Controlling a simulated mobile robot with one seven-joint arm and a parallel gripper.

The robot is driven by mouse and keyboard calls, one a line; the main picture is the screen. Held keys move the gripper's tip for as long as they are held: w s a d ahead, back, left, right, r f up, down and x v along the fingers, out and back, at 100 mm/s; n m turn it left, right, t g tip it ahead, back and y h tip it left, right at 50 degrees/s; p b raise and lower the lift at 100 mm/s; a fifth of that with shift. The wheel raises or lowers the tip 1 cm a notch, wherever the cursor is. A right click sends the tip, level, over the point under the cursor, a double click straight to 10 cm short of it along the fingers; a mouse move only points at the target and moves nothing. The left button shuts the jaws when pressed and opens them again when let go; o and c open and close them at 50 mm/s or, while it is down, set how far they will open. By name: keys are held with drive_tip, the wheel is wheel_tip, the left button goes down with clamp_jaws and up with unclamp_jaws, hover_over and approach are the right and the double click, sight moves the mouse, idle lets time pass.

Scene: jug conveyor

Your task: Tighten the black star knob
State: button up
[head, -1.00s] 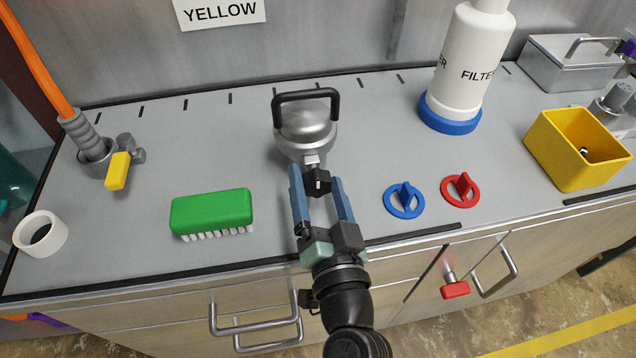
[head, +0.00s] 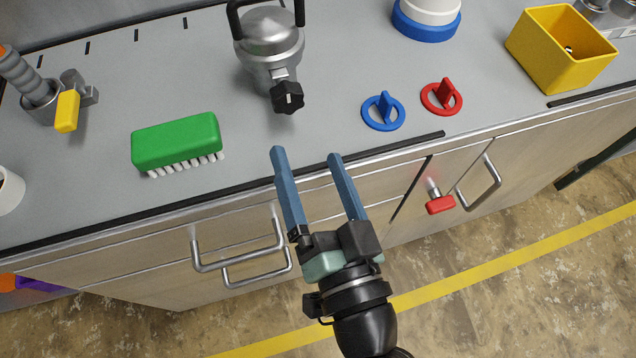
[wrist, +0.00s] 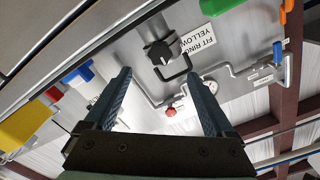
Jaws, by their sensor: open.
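The black star knob (head: 287,97) sits on the front of a silver metal vessel (head: 270,45) with a black handle, standing on the grey bench top. The knob also shows in the wrist view (wrist: 159,52), ahead of and between my fingers. My gripper (head: 306,157) is open and empty. In the head view its fingertips are near the bench's front edge, below the knob in the picture and apart from it.
A green brush (head: 177,142) lies left of the vessel. A blue knob (head: 383,111) and a red knob (head: 442,97) lie to the right, with a yellow bin (head: 560,50) beyond. Drawer handles (head: 240,247) stick out below the bench edge.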

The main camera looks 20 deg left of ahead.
drive_tip(key=shift+v, duration=1.05)
drive_tip(key=w+d+r+n+t+h, duration=0.1)
drive_tip(key=w+r+t+h, duration=0.3)
drive_tip(key=r, duration=0.6)
drive_tip(key=w+d+r+n+t+y, duration=0.1)
drive_tip(key=w+r+t, duration=0.1)
drive_tip(key=w+r, duration=0.6)
drive_tip(key=s+d+r+t+h+p, duration=0.1)
drive_tip(key=r+p, duration=0.4)
drive_tip(key=r, duration=0.7)
drive_tip(key=s+d+r+m+t+h+p, duration=0.1)
drive_tip(key=r+p, duration=0.4)
drive_tip(key=r, duration=0.8)
drive_tip(key=s+d+r+t+h+p, duration=0.2)
drive_tip(key=s+r+t+h+p, duration=0.1)
drive_tip(key=r, duration=0.9)
drive_tip(key=shift+s+r+m+t+h+p, duration=0.4)
drive_tip(key=shift+t+h+p, duration=0.3)
drive_tip(key=shift+h+p, duration=0.45)
